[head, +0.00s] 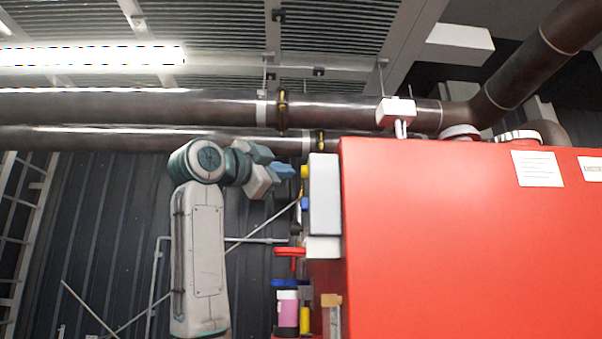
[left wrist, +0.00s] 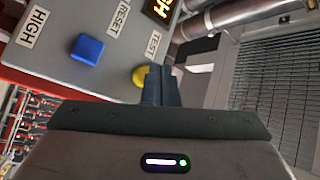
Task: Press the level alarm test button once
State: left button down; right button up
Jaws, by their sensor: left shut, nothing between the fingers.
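The level alarm panel (head: 324,195) is a grey box on the left side of the red tank, seen edge-on in the head view. Its face (left wrist: 60,65) shows tilted in the left wrist view, with labels HIGH, RESET and TEST. The yellow button (left wrist: 138,76) is beside the TEST label and also shows in the head view (head: 305,171). The blue button (left wrist: 87,48) is beside RESET. My left gripper (head: 288,170) is shut and empty, its fingertips (left wrist: 161,70) close to the yellow button and partly covering it. I cannot tell whether they touch. My right gripper is out of view.
The large red tank (head: 470,240) fills the right side. Dark pipes (head: 180,107) run overhead. A red valve handle (head: 290,251) and a pink container (head: 288,312) are below the panel. An orange lit display (left wrist: 160,9) is on the panel.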

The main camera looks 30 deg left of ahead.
pick_arm(q)
jog(key=s+a, duration=0.1)
jog(key=a, duration=0.2)
jog(key=s+a, duration=0.1)
jog(key=shift+s+a, duration=0.2)
jog(key=shift+s, duration=0.15)
jog(key=shift+w+d, duration=0.1)
jog(key=shift+d, duration=0.05)
dwell(0.3)
dwell(0.4)
